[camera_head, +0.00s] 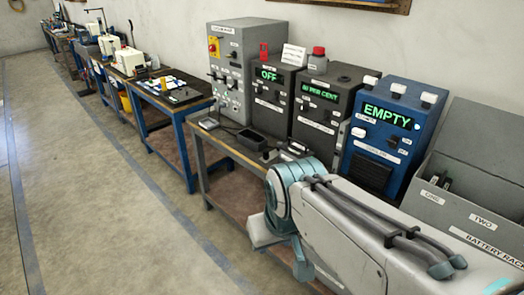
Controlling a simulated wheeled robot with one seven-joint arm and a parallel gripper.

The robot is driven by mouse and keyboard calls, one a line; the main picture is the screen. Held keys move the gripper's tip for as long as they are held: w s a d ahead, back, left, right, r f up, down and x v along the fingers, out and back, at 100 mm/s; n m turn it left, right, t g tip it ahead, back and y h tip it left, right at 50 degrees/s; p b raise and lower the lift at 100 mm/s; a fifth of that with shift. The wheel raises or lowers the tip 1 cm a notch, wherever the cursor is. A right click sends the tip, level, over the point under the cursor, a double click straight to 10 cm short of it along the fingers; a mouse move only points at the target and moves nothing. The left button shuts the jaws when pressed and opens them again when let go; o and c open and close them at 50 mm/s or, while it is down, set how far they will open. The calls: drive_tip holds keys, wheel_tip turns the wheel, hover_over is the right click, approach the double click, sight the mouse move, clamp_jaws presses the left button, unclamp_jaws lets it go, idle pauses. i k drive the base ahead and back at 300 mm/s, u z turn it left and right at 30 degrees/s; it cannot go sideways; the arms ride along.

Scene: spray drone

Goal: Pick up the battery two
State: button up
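The grey battery rack (464,210) stands at the right edge, cut off by the frame. Its front carries the labels "ONE", "TWO" and "BATTERY RACK". Small dark items (441,183) show inside it behind the "ONE" label; I cannot tell exactly what they are. No battery can be made out behind the "TWO" label. My grey arm with a teal joint crosses the lower right, in front of the bench and part of the rack. My gripper's fingers do not show.
A blue unit (384,133) reading "EMPTY" stands left of the rack. Dark units reading "OFF" (268,100) and a percentage (326,105), and a grey control box (231,70), stand farther left on the bench (222,143). The floor (90,190) at left is clear.

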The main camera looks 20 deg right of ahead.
sight(290, 151)
drive_tip(key=u, duration=0.1)
drive_tip(key=i, duration=0.6)
drive_tip(key=z, duration=0.8)
drive_tip(key=i, duration=0.65)
drive_tip(key=z, duration=0.75)
